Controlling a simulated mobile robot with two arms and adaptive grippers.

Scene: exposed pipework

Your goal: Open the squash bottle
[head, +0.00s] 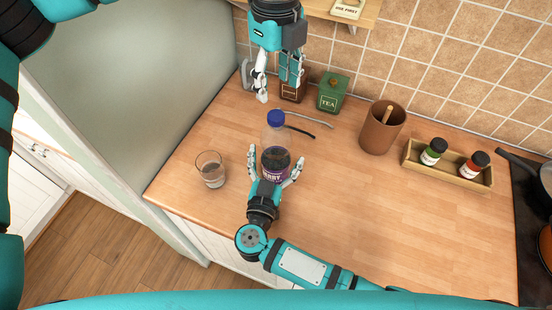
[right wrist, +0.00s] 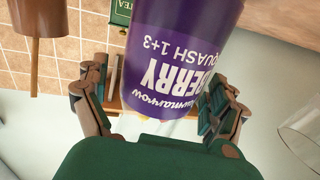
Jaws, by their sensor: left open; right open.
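The squash bottle (head: 275,148) stands upright on the wooden counter, with a blue cap (head: 276,118) on its top and a purple label. The label (right wrist: 180,55) fills the middle of the right wrist view, upside down. My right gripper (head: 277,152) is open around the lower body of the bottle, one finger on each side. In the right wrist view my right gripper (right wrist: 158,100) has its fingers close to the label; I cannot tell if they touch. My left gripper (head: 278,92) is open and empty, pointing down above and behind the cap, apart from it.
A clear glass (head: 211,170) stands left of the bottle. Behind are a brown canister (head: 294,90), partly hidden, and a green tea tin (head: 332,93). To the right are a brown crock (head: 381,130) and a wooden spice tray (head: 465,182). The counter's front right (head: 420,240) is clear.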

